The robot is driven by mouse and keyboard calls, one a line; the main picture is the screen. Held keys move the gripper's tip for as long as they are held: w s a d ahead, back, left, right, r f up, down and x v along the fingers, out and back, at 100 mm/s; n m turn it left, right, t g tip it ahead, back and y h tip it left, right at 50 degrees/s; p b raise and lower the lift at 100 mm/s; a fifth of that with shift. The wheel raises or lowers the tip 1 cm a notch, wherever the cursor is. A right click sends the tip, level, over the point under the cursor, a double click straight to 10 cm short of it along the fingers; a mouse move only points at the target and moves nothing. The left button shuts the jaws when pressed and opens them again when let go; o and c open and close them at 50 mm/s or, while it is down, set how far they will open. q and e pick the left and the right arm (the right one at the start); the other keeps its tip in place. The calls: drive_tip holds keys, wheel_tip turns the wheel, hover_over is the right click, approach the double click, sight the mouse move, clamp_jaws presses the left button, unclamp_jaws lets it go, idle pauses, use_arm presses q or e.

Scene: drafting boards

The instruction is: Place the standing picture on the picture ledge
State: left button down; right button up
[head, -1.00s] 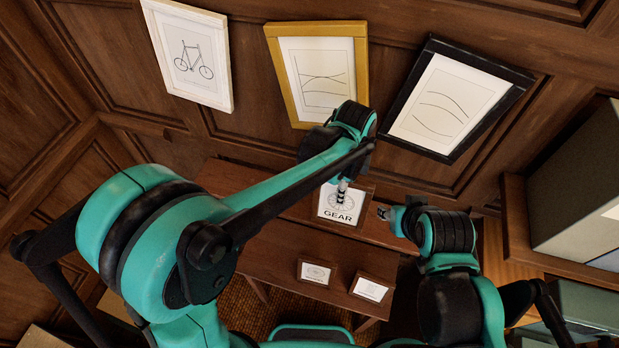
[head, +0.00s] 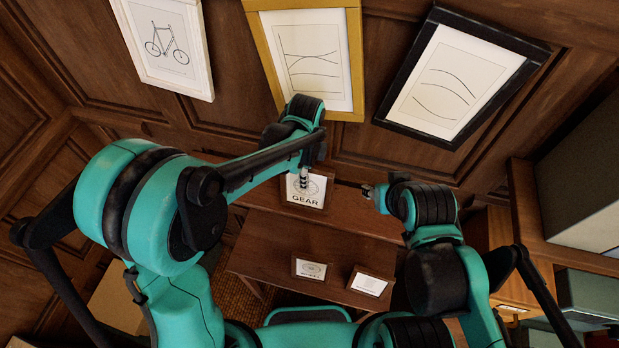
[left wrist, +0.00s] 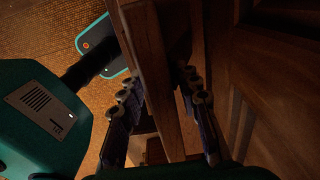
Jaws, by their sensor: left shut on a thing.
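The standing picture (head: 306,190), a wood-framed print reading GEAR, is upright in the head view, below the gold wall frame. My left gripper (head: 305,178) is shut on its upper part. In the left wrist view, the wooden frame (left wrist: 157,75) runs edge-on between the two fingers (left wrist: 165,105). A long brown wooden ledge (head: 352,212) runs along the wall around the picture's base. I cannot tell whether the picture touches it. My right gripper (head: 369,191) is right of the picture and apart from it; its fingers are too small to read.
A wooden table (head: 265,255) in front carries two small framed cards, one left (head: 311,270) and one right (head: 368,282). White (head: 166,42), gold (head: 307,60) and black (head: 460,78) frames hang on the wall. Grey boxes (head: 590,190) stand at the right.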

use_arm(q)
drive_tip(key=shift+w+d+f, duration=0.4)
drive_tip(key=shift+d+f, duration=0.05)
drive_tip(key=shift+f, duration=0.1)
drive_tip(key=shift+s+a+f, duration=0.1)
drive_tip(key=shift+s+a, duration=0.15)
drive_tip(key=shift+a, duration=0.2)
drive_tip(key=c, duration=1.1)
unclamp_jaws()
drive_tip(key=shift+c, duration=0.2)
drive_tip(key=shift+o, duration=0.2)
drive_tip(key=shift+w+d, duration=0.15)
drive_tip(key=shift+d, duration=0.15)
drive_tip(key=shift+a+r, duration=0.2)
drive_tip(key=shift+r, duration=0.1)
wheel_tip(320, 180, up, 12)
drive_tip(key=shift+d+f, duration=0.1)
drive_tip(key=s+a+n+t, duration=0.3)
drive_tip(key=s+a+n, duration=0.3)
drive_tip(key=a+n, duration=0.3)
drive_tip(key=s+a+n+t, duration=0.4)
drive_tip(key=s+a+n, duration=0.1)
drive_tip(key=a+n, duration=0.5)
drive_tip(key=n, duration=0.2)
drive_tip(key=shift+s+a+f+n, duration=0.15)
drive_tip(key=shift+s+f+n, duration=0.15)
drive_tip(key=shift+s+f, duration=0.1)
